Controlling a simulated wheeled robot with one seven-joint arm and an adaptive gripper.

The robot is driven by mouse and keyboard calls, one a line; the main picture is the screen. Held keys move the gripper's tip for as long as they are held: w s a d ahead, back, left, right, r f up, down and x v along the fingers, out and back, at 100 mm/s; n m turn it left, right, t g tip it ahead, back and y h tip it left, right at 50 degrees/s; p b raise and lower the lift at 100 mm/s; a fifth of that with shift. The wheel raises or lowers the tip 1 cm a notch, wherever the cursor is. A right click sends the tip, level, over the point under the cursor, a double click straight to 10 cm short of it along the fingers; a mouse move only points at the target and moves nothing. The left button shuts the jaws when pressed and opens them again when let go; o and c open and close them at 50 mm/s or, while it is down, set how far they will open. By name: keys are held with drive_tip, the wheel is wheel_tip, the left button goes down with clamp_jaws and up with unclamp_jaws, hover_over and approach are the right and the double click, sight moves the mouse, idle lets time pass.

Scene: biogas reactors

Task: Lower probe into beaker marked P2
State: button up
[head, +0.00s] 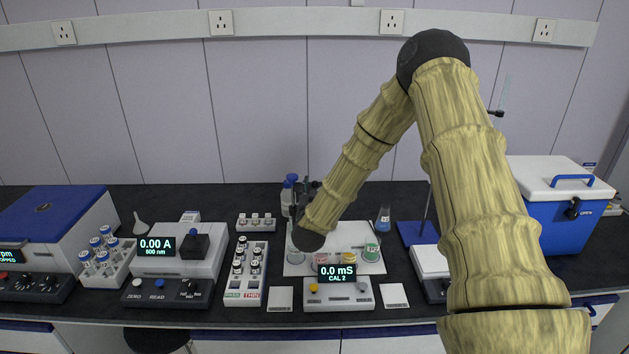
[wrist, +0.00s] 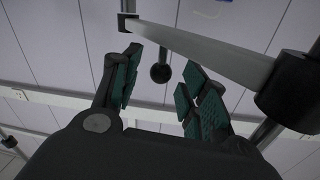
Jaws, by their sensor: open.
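My gripper (head: 305,190) is over the back of the white tray, partly behind my own wrist. In the wrist view the gripper (wrist: 160,85) is open, with its green pads apart. A dark round knob (wrist: 160,73) shows between the fingers; I cannot tell whether it lies between or beyond them. A pale grey bar (wrist: 205,50) with black end fittings crosses above the fingers; it may belong to the probe stand. Beakers with red (head: 322,260), yellow (head: 345,262) and green (head: 371,252) marks stand on the tray (head: 345,234). A clear beaker at left is partly hidden. The P2 mark is unreadable, and the probe is not clearly visible.
A meter (head: 338,292) reading 0.0 mS CAL 2 stands in front of the tray. A vial rack (head: 246,275) and a photometer (head: 173,268) stand left. Blue-capped bottles (head: 290,184) stand behind my gripper. A stand with a blue base (head: 415,233) and a cooler (head: 565,225) are right.

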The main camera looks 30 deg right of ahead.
drive_tip(key=shift+r+x, duration=0.2)
drive_tip(key=shift+x, duration=0.6)
drive_tip(key=shift+w+d+f+p, duration=0.15)
drive_tip(key=shift+w+d+p, duration=0.1)
drive_tip(key=shift+w+p, duration=0.15)
clamp_jaws()
